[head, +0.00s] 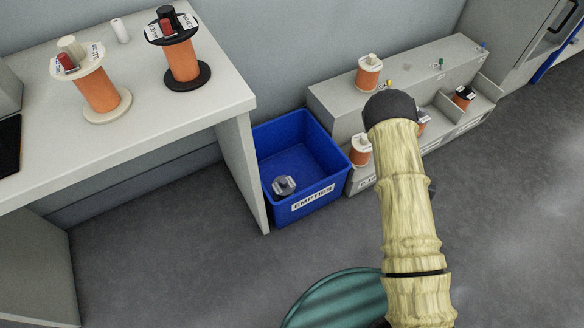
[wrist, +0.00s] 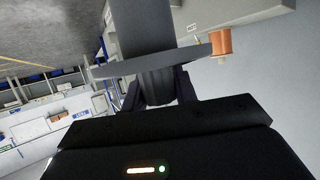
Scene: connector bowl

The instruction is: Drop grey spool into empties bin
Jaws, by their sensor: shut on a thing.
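In the wrist view a dark grey spool (wrist: 147,28) with a wide flange sits between the fingers of my gripper (wrist: 158,88). The gripper is shut on it. In the head view my arm hides the gripper and the held spool. The blue empties bin (head: 335,182) stands on the floor at the middle, its top open and its label facing front. A small grey-silver object (head: 284,186) lies inside near the bin's front left; I cannot tell if it is another spool.
A table (head: 170,115) left of the bin carries two orange-wound spools (head: 98,92) (head: 183,60). A grey stepped rack (head: 335,95) with several small orange spools stands right of the bin. A green striped round object (head: 335,300) is at the bottom. Floor before the bin is clear.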

